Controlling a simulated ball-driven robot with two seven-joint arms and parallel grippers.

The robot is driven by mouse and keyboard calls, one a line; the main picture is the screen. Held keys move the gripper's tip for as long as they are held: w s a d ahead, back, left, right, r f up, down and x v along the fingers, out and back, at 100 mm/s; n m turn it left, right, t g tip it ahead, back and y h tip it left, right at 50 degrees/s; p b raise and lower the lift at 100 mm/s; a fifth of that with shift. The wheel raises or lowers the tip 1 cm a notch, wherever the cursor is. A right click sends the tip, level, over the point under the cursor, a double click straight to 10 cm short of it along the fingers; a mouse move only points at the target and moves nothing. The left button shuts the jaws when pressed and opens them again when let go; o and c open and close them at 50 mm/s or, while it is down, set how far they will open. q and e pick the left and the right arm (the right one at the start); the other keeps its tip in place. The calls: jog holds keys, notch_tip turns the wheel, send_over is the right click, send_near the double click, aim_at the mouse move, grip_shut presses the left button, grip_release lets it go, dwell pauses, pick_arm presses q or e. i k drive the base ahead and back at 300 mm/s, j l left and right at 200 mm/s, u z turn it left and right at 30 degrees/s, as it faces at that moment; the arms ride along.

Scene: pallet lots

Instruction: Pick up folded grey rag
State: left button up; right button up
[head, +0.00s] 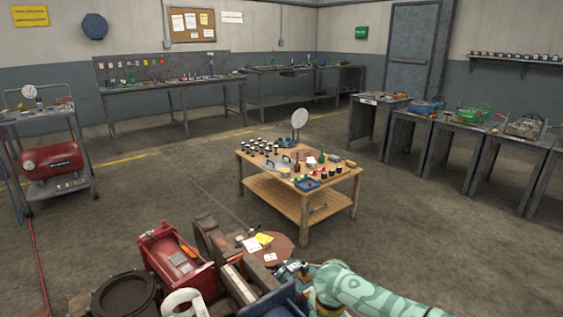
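I cannot pick out a folded grey rag with certainty at this distance. Small grey flat items (179,259) lie in the red tray (153,240) in the lower left, but I cannot tell whether either is cloth. The low wooden table (272,193) in the middle of the room holds many small items, and none is clearly a rag. No fingertips of my left or right gripper show in the head view.
Close in front, a round brown top (281,243) holds papers beside dark machine parts. Workbenches (170,87) line the back wall, and several stands (408,116) line the right. A red tank (52,158) sits on a cart at left. Open floor surrounds the wooden table.

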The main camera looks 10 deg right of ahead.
aim_at(333, 157)
jog(key=i+l, duration=0.1)
jog(key=l, duration=0.65)
jog(key=i+l, duration=0.1)
jog(key=l, duration=0.65)
jog(key=i+l, duration=0.1)
jog(key=l, duration=0.65)
jog(key=i+l, duration=0.1)
jog(key=l, duration=0.65)
jog(key=i+l, duration=0.15)
jog(key=l, duration=0.2)
jog(key=i+l, duration=0.2)
jog(key=l, duration=0.2)
jog(key=i+l+u, duration=0.1)
jog(key=l, duration=0.25)
jog(key=i+l, duration=0.4)
jog(key=l, duration=0.35)
jog(key=i+l, duration=0.25)
jog(key=i, duration=0.25)
jog(key=i+l+u, duration=0.1)
jog(key=i+l, duration=0.15)
jog(key=i, duration=0.3)
jog(key=i+j, duration=0.2)
jog(key=i, duration=0.2)
jog(key=i+j, duration=0.2)
jog(key=i, duration=0.2)
jog(key=i+j, duration=0.2)
jog(key=i, duration=0.2)
jog(key=i+j+u, duration=0.1)
jog(key=i, duration=0.3)
jog(key=i+j, duration=0.85)
